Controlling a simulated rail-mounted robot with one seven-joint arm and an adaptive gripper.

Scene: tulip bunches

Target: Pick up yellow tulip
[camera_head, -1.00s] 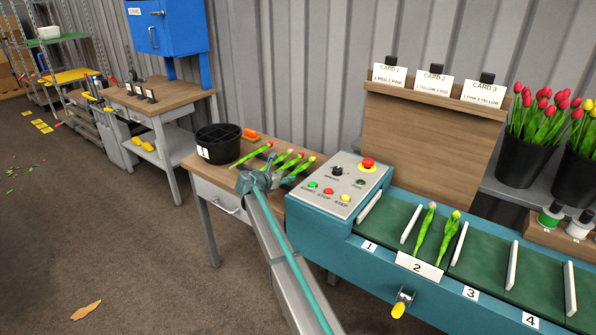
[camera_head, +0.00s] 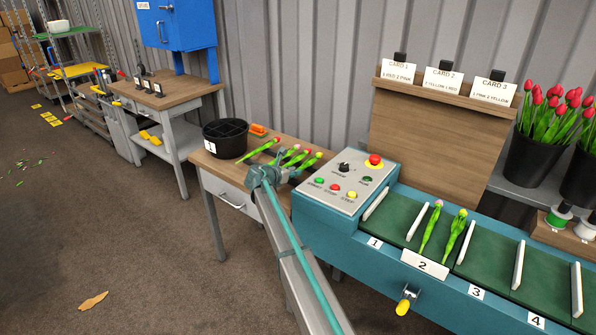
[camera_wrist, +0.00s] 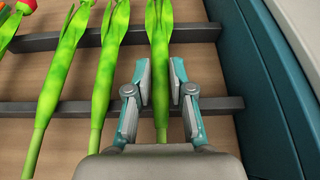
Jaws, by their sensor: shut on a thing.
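In the wrist view my gripper (camera_wrist: 161,82) is shut on the stem of the rightmost tulip (camera_wrist: 161,40). Its blossom is outside that view, so I cannot tell its colour there. One yellow-tipped tulip (camera_head: 456,234) and one pink-tipped tulip (camera_head: 431,228) lie in conveyor slot 2.
A black divided bucket (camera_head: 225,140) stands at the table's back left. An orange object (camera_head: 258,129) lies behind the tulips. The conveyor's control box (camera_head: 346,183) stands close to the right. White dividers separate the green slots; slot 3 (camera_head: 490,252) looks empty.

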